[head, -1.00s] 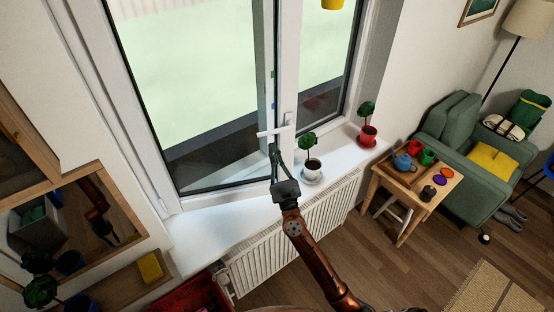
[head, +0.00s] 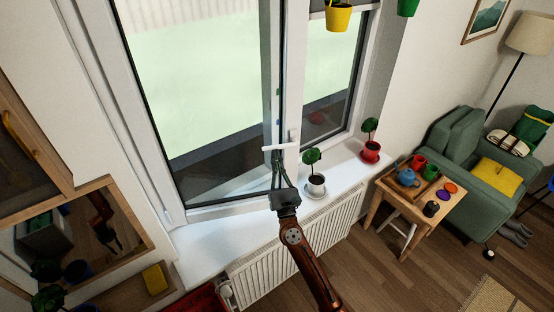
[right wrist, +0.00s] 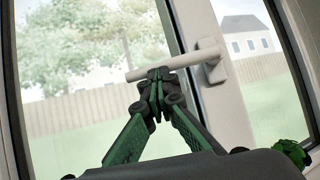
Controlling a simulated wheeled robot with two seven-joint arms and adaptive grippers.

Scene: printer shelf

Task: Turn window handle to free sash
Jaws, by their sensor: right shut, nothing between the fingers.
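The white window handle (head: 280,147) lies about horizontal, its lever pointing left from its mount on the white upright frame between the panes. In the right wrist view the handle (right wrist: 190,60) runs across the frame post, tilted slightly. My right gripper (head: 277,160) is just below the lever in the head view. In the right wrist view its green and black fingertips (right wrist: 158,76) are together at the lever's left half, overlapping its lower edge. I cannot tell whether they touch it. Nothing is held. The left sash glass (head: 200,80) fills the upper left. My left gripper is out of view.
A potted plant in a white cup (head: 316,183) stands on the sill close right of my gripper; a red-potted plant (head: 370,150) is farther right. A radiator (head: 300,235) is below the sill. A mirror (head: 80,240) hangs left. The sill (head: 215,240) left of my gripper is clear.

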